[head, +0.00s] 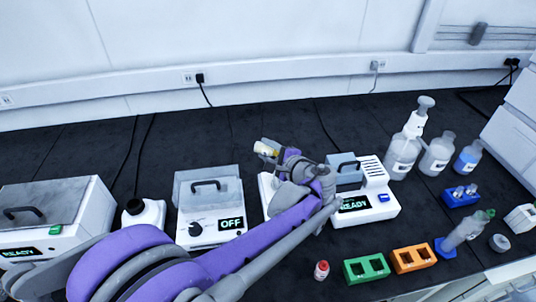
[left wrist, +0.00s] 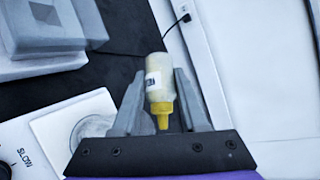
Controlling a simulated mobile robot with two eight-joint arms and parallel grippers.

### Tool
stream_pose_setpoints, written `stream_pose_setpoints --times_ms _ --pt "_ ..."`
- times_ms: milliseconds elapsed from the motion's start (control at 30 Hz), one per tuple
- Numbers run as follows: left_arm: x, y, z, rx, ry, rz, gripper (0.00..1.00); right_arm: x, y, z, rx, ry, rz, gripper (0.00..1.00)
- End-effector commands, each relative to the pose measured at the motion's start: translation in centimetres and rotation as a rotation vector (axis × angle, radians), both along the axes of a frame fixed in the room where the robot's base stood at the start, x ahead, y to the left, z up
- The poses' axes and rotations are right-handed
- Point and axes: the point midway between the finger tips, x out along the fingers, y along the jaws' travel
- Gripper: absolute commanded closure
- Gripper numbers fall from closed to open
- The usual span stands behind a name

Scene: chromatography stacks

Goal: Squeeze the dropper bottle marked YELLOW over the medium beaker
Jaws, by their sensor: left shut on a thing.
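My left gripper (head: 270,150) is shut on a small dropper bottle (head: 262,147) and holds it above the bench. In the left wrist view the bottle (left wrist: 159,80) has a pale body, a dark label patch and a yellow nozzle pointing toward the gripper's base. It lies between the two grey fingers (left wrist: 160,100); its lettering is unreadable. A round, glassy shape (left wrist: 92,130) on a white device shows left of the gripper there; I cannot tell whether it is the medium beaker. In the head view my arm hides much of that area. My right gripper is not in view.
White devices reading OFF (head: 208,207) and READY (head: 368,207) flank my arm. Green (head: 366,269) and orange (head: 414,259) racks and a red-capped vial (head: 321,270) stand in front. Large bottles (head: 404,152) stand at the right. Dark bench behind my gripper is mostly clear.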

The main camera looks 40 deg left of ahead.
Motion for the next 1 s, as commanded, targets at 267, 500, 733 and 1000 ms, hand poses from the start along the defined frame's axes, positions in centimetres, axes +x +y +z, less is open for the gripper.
stream_pose_setpoints --times_ms 267,500,733,1000 --pt "0.1 -0.2 -1.4 0.131 0.053 -0.003 0.66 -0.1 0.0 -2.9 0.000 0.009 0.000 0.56" --pt "0.2 -0.4 -0.8 0.208 0.083 -0.002 0.66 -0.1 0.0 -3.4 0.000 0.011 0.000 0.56" --pt "0.2 -0.6 -0.4 0.272 0.106 -0.001 0.66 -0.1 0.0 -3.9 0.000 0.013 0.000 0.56" --pt "0.1 -0.5 -0.3 0.277 0.108 -0.001 0.66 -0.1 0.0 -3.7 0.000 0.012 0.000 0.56"
